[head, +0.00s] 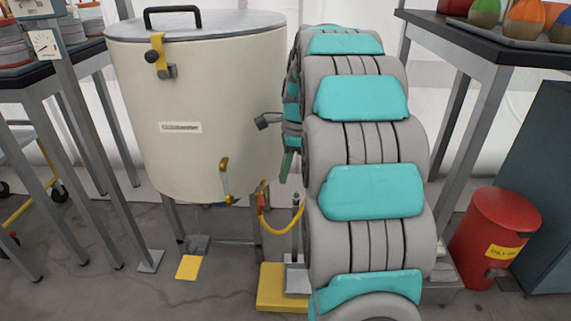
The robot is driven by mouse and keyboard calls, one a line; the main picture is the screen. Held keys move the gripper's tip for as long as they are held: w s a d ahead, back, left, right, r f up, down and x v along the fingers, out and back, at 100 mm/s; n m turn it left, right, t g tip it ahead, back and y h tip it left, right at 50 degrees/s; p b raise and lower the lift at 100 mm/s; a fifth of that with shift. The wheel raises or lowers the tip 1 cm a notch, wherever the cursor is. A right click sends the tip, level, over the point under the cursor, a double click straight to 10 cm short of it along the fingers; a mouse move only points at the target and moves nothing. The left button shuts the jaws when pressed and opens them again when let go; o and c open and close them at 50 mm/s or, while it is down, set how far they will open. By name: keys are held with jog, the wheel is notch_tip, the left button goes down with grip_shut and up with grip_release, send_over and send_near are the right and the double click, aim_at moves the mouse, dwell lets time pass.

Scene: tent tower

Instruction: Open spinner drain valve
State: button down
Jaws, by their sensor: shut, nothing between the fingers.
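The spinner is a large cream drum (200,100) on legs, with a grey lid and a black handle, at left centre in the head view. A yellow handle (225,180) is on its lower front. A small red fitting (262,198) sits low at its right, at the top of a yellow hose (268,226); it looks like the drain valve, but its setting is too small to tell. My gripper (286,166) shows as a narrow teal tip pointing down, just above and right of the red fitting. It is shut and empty, mostly hidden by my arm; contact cannot be told.
A yellow block (282,287) and a yellow pedal (189,267) are on the floor. A red bin (492,238) stands at right beside a dark cabinet (545,185). Metal tables stand at left and right (490,32). My arm hides the centre right.

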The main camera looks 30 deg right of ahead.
aim_at(261, 199)
jog(key=w+a+f, duration=0.1)
jog(key=a+f, duration=0.2)
jog(key=f, duration=0.3)
jog(key=shift+w+a+b, duration=0.35)
jog(key=shift+w+b, duration=0.05)
